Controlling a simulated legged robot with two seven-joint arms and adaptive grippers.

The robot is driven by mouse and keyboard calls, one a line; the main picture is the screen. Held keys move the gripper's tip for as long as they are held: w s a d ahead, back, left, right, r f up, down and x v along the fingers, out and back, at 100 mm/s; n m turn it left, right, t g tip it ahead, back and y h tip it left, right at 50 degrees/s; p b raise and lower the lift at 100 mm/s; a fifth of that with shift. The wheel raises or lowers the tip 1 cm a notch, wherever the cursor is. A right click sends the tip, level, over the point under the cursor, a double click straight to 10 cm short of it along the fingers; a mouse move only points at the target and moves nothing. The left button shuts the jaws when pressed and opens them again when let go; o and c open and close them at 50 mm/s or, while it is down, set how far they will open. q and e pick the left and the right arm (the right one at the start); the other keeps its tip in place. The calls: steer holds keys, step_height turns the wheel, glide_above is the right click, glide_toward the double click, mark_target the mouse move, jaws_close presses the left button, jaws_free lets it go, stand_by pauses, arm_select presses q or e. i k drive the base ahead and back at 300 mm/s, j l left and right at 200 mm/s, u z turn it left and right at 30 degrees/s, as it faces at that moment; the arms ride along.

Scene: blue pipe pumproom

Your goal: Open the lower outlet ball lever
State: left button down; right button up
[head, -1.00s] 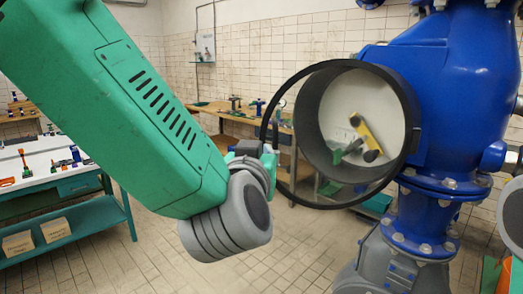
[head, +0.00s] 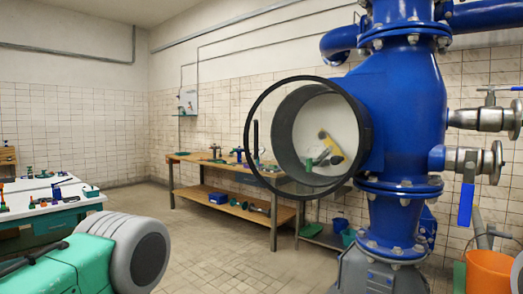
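The blue pump body (head: 405,110) stands at the right of the head view. Two metal ball valves stick out from its right side. The lower outlet ball valve (head: 470,160) has a blue lever (head: 466,203) that hangs straight down, across the line of its short horizontal pipe. The upper valve (head: 482,118) has a lever (head: 490,88) on top, lying roughly level. My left arm (head: 95,255) shows at the bottom left, well away from the valves, and its gripper is not visible.
A round black-rimmed chamber (head: 364,130) on the pump's left holds a yellow bar (head: 330,142) and something green. A black ring (head: 250,110) stands out before it. An orange bucket (head: 490,272) is at lower right. A wooden workbench (head: 230,168) stands behind. The middle floor is clear.

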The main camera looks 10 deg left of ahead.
mark_target(467, 187)
steer(key=i+j+z, duration=0.1)
steer(key=j+z, duration=0.3)
steer(key=i+j+z, duration=0.1)
steer(key=z, duration=0.3)
steer(key=j+z, duration=0.4)
